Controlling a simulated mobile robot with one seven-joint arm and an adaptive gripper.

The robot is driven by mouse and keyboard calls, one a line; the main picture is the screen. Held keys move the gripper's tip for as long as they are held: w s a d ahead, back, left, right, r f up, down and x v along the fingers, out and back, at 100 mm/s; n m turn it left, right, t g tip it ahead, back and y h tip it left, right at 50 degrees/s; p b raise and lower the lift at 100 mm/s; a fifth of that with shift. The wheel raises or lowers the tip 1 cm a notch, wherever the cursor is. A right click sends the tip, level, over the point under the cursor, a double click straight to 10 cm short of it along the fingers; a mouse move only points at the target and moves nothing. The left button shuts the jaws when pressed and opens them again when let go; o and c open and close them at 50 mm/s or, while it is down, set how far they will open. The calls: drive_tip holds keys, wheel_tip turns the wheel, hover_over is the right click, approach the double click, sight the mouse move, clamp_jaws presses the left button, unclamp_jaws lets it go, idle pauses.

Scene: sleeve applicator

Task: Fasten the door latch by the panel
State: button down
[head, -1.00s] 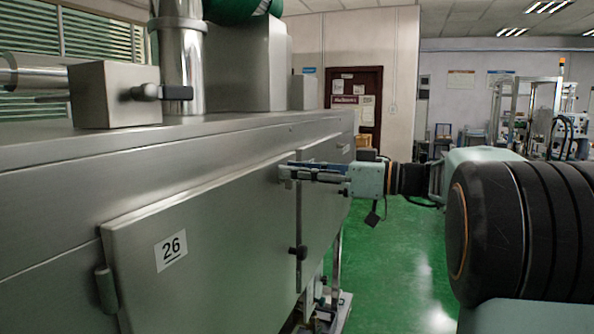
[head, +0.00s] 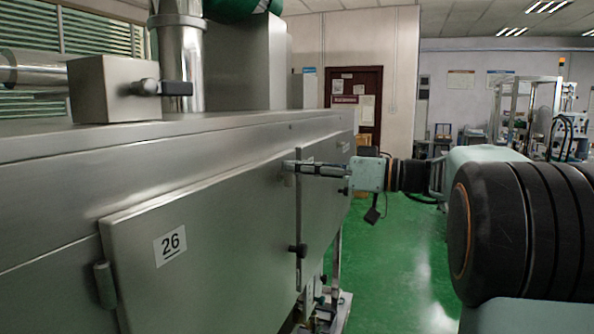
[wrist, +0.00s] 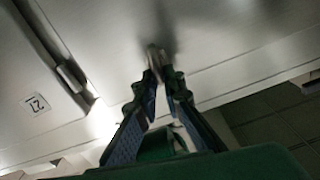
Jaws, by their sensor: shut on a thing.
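The door panel marked 26 (head: 200,245) lies flush against the side of the grey steel machine. My gripper (head: 289,167) is at its upper right edge, near the seam with the neighbouring panel. In the wrist view, my gripper's fingers (wrist: 159,66) meet on a small pale metal piece, which I take to be the door latch (wrist: 153,55). The fingertips cover most of it, so its angle is hard to tell. A lower latch with a dark knob (head: 298,251) sits on the same seam, clear of my gripper.
A neighbouring panel marked 27 (wrist: 37,104) with a hinge (wrist: 70,77) shows in the wrist view. A hinge (head: 105,285) is at the left edge of panel 26. A steel box with a black handle (head: 147,88) stands on top. The green floor (head: 405,260) is open at the right.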

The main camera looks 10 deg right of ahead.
drive_tip(key=shift+w+d+f+m+p, duration=0.1)
drive_tip(key=shift+w+f+m+p, duration=0.4)
drive_tip(key=shift+m, duration=2.2)
drive_tip(key=shift+s+d+f+m+p, duration=0.15)
drive_tip(key=shift+m+p, duration=0.65)
drive_tip(key=shift+m, duration=1.9)
drive_tip(key=shift+w+d+f+m+p, duration=0.1)
drive_tip(key=shift+w+f+m+p, duration=0.4)
drive_tip(key=shift+m, duration=2.2)
drive_tip(key=shift+s+r, duration=0.15)
drive_tip(key=shift+r, duration=0.1)
drive_tip(key=c, duration=2)
unclamp_jaws()
drive_tip(key=shift+c, duration=0.2)
